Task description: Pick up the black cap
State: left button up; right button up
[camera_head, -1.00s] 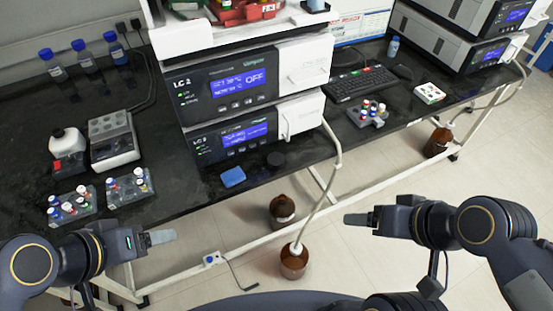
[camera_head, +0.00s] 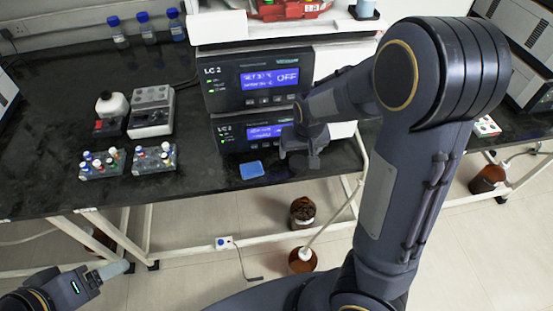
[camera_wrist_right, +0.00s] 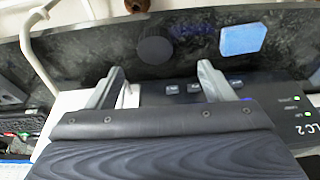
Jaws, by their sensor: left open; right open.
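The black cap (camera_wrist_right: 155,46) is a round, dark, ridged disc on the black bench top in the right wrist view. In the head view I cannot make it out, as my right gripper covers that spot. My right gripper (camera_wrist_right: 160,78) is open and empty, its two fingers spread apart, with the cap beyond the tips and between their lines. In the head view my right gripper (camera_head: 305,158) hangs over the bench in front of the lower LC unit. My left gripper (camera_head: 120,268) is open and empty, below the bench edge at lower left.
A blue sponge-like block (camera_head: 252,170) lies left of the right gripper; it also shows in the right wrist view (camera_wrist_right: 241,39). The LC instrument stack (camera_head: 255,95) stands behind. Vial racks (camera_head: 102,165) stand on the left. Brown bottles (camera_head: 302,212) stand below the bench.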

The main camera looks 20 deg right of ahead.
aim_at(298, 161)
jog(key=shift+w+f, duration=0.3)
jog(key=shift+w, duration=0.05)
jog(key=x, duration=0.2)
jog(key=b+x, duration=0.1)
jog(key=x, duration=0.1)
jog(key=d+x, duration=0.1)
jog(key=x, duration=0.1)
jog(key=shift+s+f+b, duration=0.15)
jog(key=shift+f+b, duration=0.1)
jog(key=shift+b, duration=0.05)
jog(key=shift+w+f, duration=0.2)
jog(key=shift+f, duration=0.25)
jog(key=c, duration=1)
